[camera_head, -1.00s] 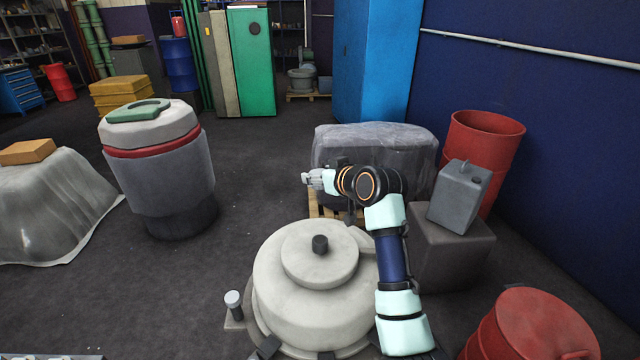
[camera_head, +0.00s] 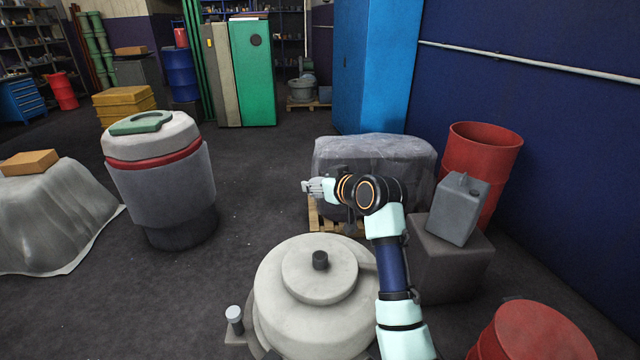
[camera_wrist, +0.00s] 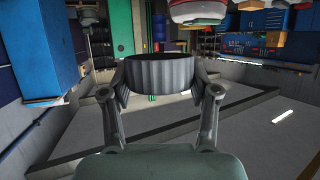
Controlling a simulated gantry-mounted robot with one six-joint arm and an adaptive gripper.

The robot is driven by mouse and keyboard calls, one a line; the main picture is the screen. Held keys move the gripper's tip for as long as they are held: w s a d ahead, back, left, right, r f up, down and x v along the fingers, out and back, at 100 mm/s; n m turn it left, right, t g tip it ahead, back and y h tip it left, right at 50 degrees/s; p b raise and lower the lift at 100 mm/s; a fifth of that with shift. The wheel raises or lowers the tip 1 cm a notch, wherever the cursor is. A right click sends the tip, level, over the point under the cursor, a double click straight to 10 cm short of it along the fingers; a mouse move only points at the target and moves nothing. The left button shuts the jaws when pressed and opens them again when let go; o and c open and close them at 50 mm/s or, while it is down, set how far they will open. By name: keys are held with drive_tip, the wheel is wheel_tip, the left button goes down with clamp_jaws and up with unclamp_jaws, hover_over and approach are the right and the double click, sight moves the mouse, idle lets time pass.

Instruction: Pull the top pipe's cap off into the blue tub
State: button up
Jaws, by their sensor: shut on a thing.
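My gripper (camera_head: 313,187) reaches left from my arm in the head view, above the floor beyond the pale round vessel. In the wrist view my gripper (camera_wrist: 160,88) is shut on a dark, ribbed round cap (camera_wrist: 158,76), with one finger on each side. The cap is clear of any pipe in the wrist view and hangs free in the jaws. It is too small to make out well in the head view. I cannot pick out the top pipe or the blue tub with certainty.
A covered block (camera_head: 375,160), a grey can (camera_head: 458,208) and a red drum (camera_head: 490,150) stand to the right. Open floor (camera_head: 255,180) lies to the left of my gripper.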

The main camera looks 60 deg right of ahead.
drive_tip(key=shift+r+p, duration=2.85)
drive_tip(key=shift+r, duration=0.4)
drive_tip(key=shift+f, duration=0.1)
